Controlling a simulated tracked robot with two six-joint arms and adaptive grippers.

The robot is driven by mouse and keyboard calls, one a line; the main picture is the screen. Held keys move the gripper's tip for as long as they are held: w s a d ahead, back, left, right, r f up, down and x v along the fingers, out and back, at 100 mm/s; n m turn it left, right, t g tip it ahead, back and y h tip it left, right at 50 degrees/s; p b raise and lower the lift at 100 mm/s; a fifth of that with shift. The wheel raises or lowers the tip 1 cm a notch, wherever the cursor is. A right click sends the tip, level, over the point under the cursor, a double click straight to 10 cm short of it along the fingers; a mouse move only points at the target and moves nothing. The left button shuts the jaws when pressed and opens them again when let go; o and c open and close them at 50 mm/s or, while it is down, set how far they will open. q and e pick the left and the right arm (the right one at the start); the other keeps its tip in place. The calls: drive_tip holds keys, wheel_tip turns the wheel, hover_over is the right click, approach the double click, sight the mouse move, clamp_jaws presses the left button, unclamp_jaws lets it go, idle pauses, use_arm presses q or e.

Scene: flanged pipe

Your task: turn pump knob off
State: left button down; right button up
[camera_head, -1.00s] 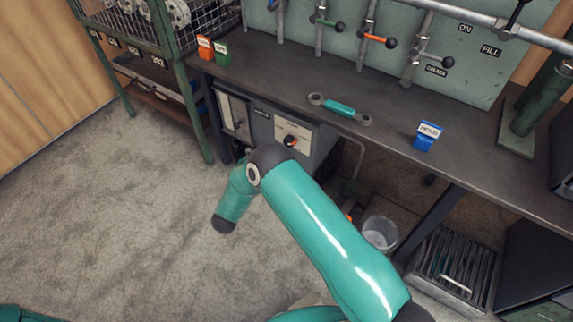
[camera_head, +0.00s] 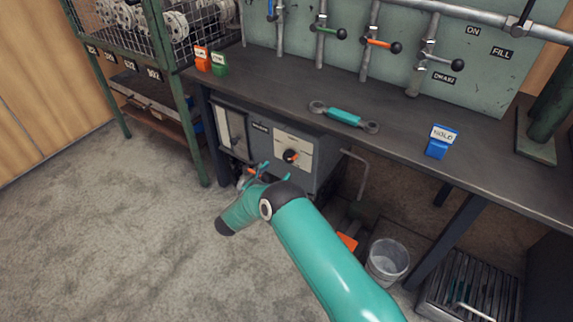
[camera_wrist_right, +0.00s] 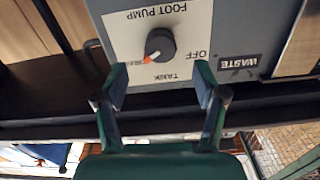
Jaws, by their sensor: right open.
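The pump knob (camera_head: 290,156) is dark and round with an orange pointer. It sits on a pale panel of the grey box under the bench. In the head view the right gripper (camera_head: 258,172) is below and left of the knob. My left gripper is out of view.
A wrench (camera_head: 343,117) and a blue HOLD block (camera_head: 441,142) lie on the bench (camera_head: 400,128). A bent pipe (camera_head: 357,172) runs beside the box. A bucket (camera_head: 387,260) stands below. The floor at left is clear.

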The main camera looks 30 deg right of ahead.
sight(288, 160)
drive_tip(key=b+x, duration=0.1)
drive_tip(key=x, duration=0.6)
drive_tip(key=shift+b, duration=0.3)
drive_tip(key=shift+s, duration=0.1)
drive_tip(key=c, duration=1)
drive_tip(key=shift+a, duration=0.25)
drive_tip(key=shift+c, duration=0.7)
drive_tip(key=shift+d, duration=0.15)
